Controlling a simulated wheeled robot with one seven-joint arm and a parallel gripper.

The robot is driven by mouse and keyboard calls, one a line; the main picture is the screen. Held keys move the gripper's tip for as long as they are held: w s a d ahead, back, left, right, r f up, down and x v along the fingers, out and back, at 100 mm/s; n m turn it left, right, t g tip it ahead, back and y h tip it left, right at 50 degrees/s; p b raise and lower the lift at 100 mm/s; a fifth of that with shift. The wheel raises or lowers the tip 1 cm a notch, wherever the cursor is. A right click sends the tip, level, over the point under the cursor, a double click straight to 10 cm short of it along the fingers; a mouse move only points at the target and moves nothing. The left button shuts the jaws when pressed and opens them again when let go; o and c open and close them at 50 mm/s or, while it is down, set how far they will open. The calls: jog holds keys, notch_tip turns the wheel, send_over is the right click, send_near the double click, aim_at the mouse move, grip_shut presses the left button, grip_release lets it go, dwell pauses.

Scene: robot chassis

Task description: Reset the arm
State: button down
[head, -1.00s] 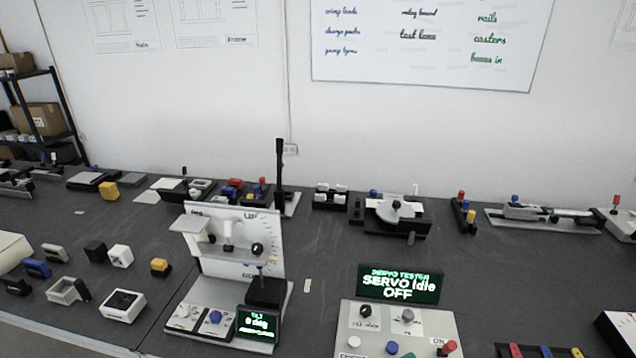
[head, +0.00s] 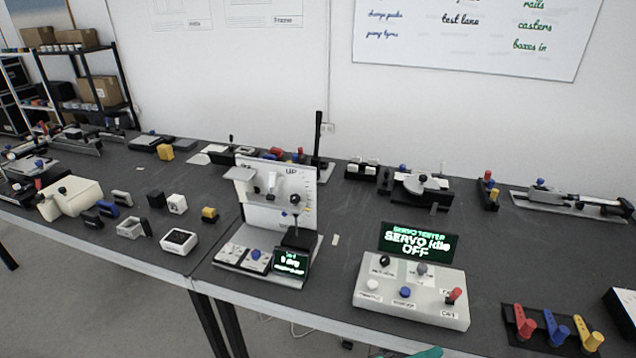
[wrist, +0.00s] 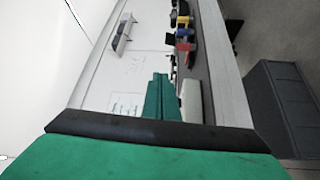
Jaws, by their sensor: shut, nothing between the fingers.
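My gripper (wrist: 161,82) shows in the wrist view as two green fingers side by side, shut with nothing between them. It is off the tabletop things in that view. In the head view only a small green piece of my arm (head: 428,353) shows at the bottom edge. A white stand marked UP (head: 275,190) stands upright left of centre, with a small lever and knobs on it and a green-lit display (head: 291,263) at its foot. A servo tester (head: 412,290) to its right has knobs and a red-tipped lever; its screen (head: 416,242) reads "SERVO Idle OFF".
The dark table (head: 340,275) carries many small devices along its back. Red, blue and yellow levers (head: 555,328) stand at the front right. Small blocks and a white box (head: 179,241) lie left of the stand. Shelves with cardboard boxes (head: 98,90) stand at the far left.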

jog(key=s+a+f+n+t+y, duration=0.2)
jog(key=s+a+f+y, duration=0.15)
jog(key=f, duration=0.35)
jog(key=s+a+f+n+t+y, duration=0.2)
jog(key=a+f+t+y, duration=0.15)
jog(key=f, duration=0.25)
jog(key=s+a+f+y, duration=0.4)
jog(key=s+a+y, duration=0.2)
jog(key=s+a, duration=0.25)
jog(key=s+a+r+m+t+y, duration=0.4)
jog(key=s+a+r, duration=0.6)
jog(key=s+r, duration=0.5)
jog(key=shift+s+a+m+y, duration=0.2)
jog(key=shift+m+y, duration=0.4)
jog(key=shift+m, duration=0.4)
